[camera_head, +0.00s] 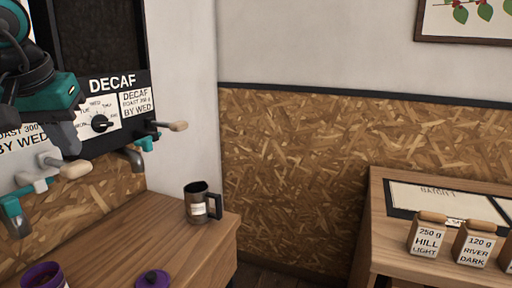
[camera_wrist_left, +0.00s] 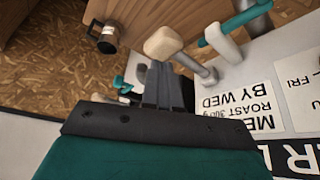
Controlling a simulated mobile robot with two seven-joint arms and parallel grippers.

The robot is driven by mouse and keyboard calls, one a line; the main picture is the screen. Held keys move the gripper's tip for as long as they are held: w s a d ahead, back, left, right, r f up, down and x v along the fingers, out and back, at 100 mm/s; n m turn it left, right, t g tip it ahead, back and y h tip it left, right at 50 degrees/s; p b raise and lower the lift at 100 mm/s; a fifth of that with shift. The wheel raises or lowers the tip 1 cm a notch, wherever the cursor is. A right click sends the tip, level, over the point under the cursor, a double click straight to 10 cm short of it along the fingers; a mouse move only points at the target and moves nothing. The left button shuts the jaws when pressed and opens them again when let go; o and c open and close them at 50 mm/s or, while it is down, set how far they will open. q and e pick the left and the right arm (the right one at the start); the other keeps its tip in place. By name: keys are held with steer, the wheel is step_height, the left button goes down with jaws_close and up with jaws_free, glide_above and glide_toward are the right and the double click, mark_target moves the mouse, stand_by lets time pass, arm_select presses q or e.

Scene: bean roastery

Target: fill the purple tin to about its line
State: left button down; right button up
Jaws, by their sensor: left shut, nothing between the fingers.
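The purple tin (camera_head: 42,277) stands open on the wooden counter at the bottom left of the head view, cut off by the frame edge. Its fill line and contents cannot be made out. A purple lid (camera_head: 152,280) with a knob lies on the counter to its right. My left gripper (camera_head: 70,148) is shut and empty in front of the wall dispensers, just above a wooden-knobbed lever (camera_head: 75,169). In the left wrist view the closed fingers (camera_wrist_left: 163,82) point at a wooden knob (camera_wrist_left: 163,42); contact cannot be told. My right gripper is not in view.
The DECAF dispenser (camera_head: 112,84) has its own lever (camera_head: 178,126) and a metal spout (camera_head: 133,158). A dark jug (camera_head: 198,203) stands near the counter's (camera_head: 180,240) right end. A separate table (camera_head: 376,215) on the right holds labelled wooden-topped containers (camera_head: 428,237).

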mark_target(75, 163)
arm_select(q)
steer(key=shift+f+b, duration=1.1)
steer(key=shift+f, duration=0.65)
steer(key=shift+r, duration=0.1)
stand_by(1.6)
step_height(75, 163, up, 6)
steer(key=p, duration=0.6)
steer(key=shift+r, duration=1.3)
